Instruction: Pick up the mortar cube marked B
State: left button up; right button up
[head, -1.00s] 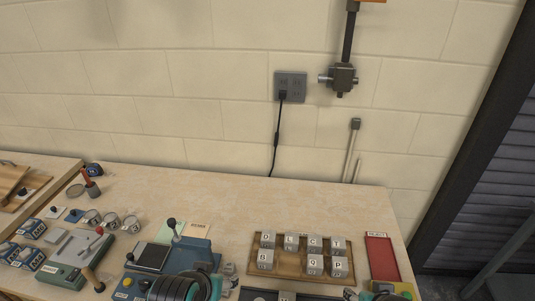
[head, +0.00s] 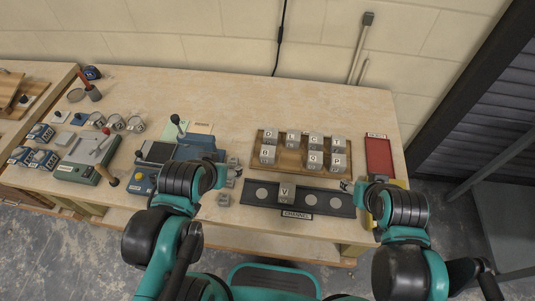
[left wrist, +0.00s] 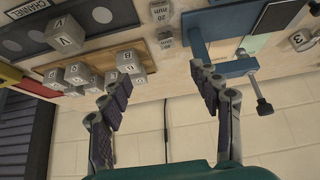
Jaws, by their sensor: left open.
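The mortar cube that seems marked B (head: 267,154) is the front-left grey cube on the wooden tray (head: 291,167) in the head view; its letter is small. In the left wrist view, the cube reading like B (left wrist: 128,61) sits upside down, left of the fingers. My left gripper (left wrist: 160,85) is open and empty, with its fingers spread. In the head view my left gripper (head: 226,174) is left of the tray, apart from the B cube. My right gripper (head: 350,187) is near the right end of the dark channel strip; its jaws are too small to read.
Other lettered cubes, such as D (head: 270,137) and G (head: 315,159), stand close by on the tray. A V cube (head: 287,192) stands on the channel strip (head: 335,203). A blue device (head: 196,147) and small grey blocks (head: 223,199) lie left. A red tray (head: 379,157) is right.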

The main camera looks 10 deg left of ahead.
pick_arm(q)
jog(key=shift+c, duration=1.2)
jog(key=n+g+p, duration=0.5)
jog(key=n+g, duration=0.2)
jog(key=n, duration=1)
send_over(268, 151)
jog(key=f, duration=0.6)
jog(key=shift+s+f, duration=0.15)
jog(key=shift+s, duration=0.1)
jog(key=shift+d+f+n, duration=0.15)
jog(key=shift+f+n, duration=0.2)
jog(key=shift+n, duration=0.05)
notch_tip(268, 151, down, 3)
jog(key=shift+w+r, duration=0.1)
jog(key=shift+r, duration=0.05)
jog(key=f+b, duration=0.1)
jog(key=f, duration=0.1)
jog(key=f+b, duration=0.1)
jog(key=f, duration=0.2)
jog(key=shift+w+f, duration=0.2)
jog(key=shift+f, duration=0.1)
jog(key=shift+r, duration=0.1)
